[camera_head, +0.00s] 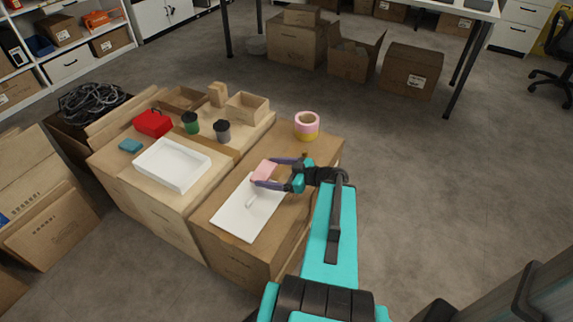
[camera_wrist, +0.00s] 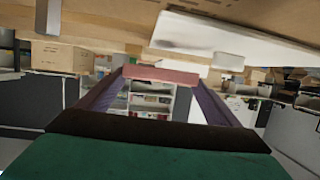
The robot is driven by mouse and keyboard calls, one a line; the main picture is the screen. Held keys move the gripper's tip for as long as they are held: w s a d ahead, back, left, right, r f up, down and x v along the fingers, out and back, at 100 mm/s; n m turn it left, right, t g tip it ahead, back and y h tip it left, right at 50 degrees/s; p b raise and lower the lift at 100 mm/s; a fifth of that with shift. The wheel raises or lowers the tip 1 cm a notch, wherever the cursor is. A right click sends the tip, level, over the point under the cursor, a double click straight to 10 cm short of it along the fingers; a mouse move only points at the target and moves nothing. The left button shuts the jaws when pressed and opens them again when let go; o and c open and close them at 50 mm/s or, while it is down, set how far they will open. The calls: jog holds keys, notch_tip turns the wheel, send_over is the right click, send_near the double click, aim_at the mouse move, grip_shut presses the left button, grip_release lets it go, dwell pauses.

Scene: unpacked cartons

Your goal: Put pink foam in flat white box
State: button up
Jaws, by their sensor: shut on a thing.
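The pink foam (camera_head: 264,172) is a small pink block held between the fingertips of my gripper (camera_head: 268,173). It also shows in the wrist view as a pink bar (camera_wrist: 160,74) between the two purple fingers. My gripper is shut on it, above the white sheet on the right carton; the exact height is hard to tell. The flat white box (camera_head: 147,171) is an open, shallow tray on the left carton, to the left of my gripper. Its visible inside looks empty.
A white sheet (camera_head: 238,218) with a small white piece (camera_head: 251,201) lies below my gripper. Tape rolls (camera_head: 307,126) stand behind it. A grey cup (camera_head: 222,132), green cup (camera_head: 190,124), red item (camera_head: 153,122) and teal block (camera_head: 130,146) stand around the box's far side.

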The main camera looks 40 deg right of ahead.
jog(key=w+d, duration=0.1)
jog(key=d, duration=0.4)
jog(key=w+d+f, duration=0.1)
jog(key=d, duration=0.4)
jog(key=w+d, duration=0.1)
jog(key=d, duration=0.3)
jog(key=shift+d+f, duration=0.2)
jog(key=shift+d, duration=0.2)
jog(key=shift+b, duration=0.3)
jog(key=shift+f, duration=1.75)
jog(key=shift+f+b, duration=0.15)
jog(key=shift+b, duration=0.2)
jog(key=o, duration=0.9)
jog(key=p+v, duration=0.1)
jog(key=v, duration=1.1)
